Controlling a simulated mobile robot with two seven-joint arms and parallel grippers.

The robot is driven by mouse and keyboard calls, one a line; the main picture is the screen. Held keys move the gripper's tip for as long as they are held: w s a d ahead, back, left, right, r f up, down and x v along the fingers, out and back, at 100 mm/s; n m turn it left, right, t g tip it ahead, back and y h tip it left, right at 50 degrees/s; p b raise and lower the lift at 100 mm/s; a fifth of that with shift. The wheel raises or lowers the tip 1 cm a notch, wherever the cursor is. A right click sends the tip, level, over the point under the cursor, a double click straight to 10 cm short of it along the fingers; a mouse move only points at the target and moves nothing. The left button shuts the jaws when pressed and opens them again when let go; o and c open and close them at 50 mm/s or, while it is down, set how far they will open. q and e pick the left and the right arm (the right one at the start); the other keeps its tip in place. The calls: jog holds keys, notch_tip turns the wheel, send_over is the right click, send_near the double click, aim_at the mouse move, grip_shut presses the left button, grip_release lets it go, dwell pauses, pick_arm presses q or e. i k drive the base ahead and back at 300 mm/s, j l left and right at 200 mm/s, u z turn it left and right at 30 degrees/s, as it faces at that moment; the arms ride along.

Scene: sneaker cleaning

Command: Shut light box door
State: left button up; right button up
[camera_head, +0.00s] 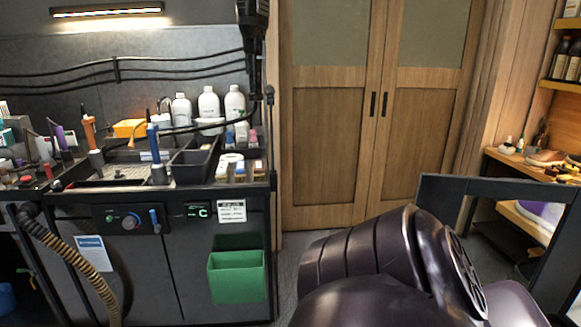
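A dark grey rectangular frame (497,187) stands at the right, and a wooden shelf unit shows through its opening. It looks like the light box door, standing open, but I cannot tell for sure. The light box itself is not clearly seen. A dark purple arm of mine fills the bottom middle and right and covers the frame's lower left part. I cannot tell whether the arm touches the frame. Neither of my grippers shows, so what they do or hold is hidden.
A dark workbench (130,262) with white bottles (208,104) and tools stands at the left, with a green bin (237,277) on its front. Closed wooden double doors (325,150) are at the back. A wooden shelf (535,168) with shoes is at the right.

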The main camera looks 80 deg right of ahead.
aim_at(442, 195)
jog(key=z, duration=4.9)
